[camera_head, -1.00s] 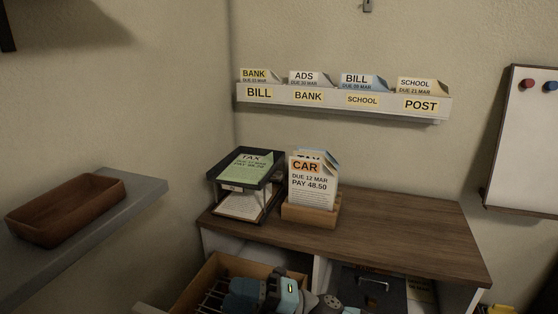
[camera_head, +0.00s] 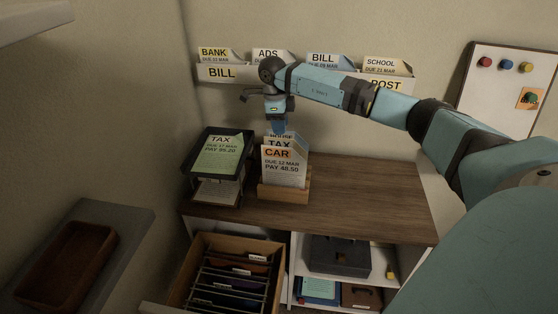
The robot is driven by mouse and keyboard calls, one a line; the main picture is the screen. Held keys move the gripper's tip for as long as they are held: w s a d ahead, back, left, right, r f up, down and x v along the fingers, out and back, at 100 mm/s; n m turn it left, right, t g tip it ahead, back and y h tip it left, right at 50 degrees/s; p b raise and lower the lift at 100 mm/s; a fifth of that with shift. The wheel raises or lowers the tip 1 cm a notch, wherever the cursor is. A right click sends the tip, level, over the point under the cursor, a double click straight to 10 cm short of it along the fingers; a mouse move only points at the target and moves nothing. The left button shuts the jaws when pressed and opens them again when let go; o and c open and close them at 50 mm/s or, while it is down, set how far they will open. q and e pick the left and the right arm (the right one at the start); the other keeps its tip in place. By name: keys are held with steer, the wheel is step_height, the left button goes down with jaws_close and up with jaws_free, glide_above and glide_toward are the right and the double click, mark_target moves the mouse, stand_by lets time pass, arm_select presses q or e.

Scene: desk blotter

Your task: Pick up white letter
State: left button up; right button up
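A white letter (camera_head: 284,170) marked CAR, due 12 Mar, pay 48.50, stands upright at the front of a wooden holder (camera_head: 284,192) on the cabinet top. Other letters stand behind it, one marked TAX; their lower parts are hidden. My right gripper (camera_head: 278,131) points down at the top edges of these letters. It overlaps the rear ones in the picture. I cannot tell whether its fingers are open or touching any letter. My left gripper is out of view.
A black two-level tray (camera_head: 246,150) with a green TAX letter (camera_head: 221,154) stands left of the holder. A wall rack (camera_head: 232,74) of letters is behind my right arm. An open file drawer (camera_head: 200,252) juts out below. The cabinet top (camera_head: 370,205) is clear on the right.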

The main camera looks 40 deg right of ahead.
mark_target(285, 153)
steer(key=f, duration=0.7)
steer(key=s+d+f+p, duration=0.1)
steer(key=f, duration=0.3)
steer(key=shift+s, duration=0.1)
jaws_close()
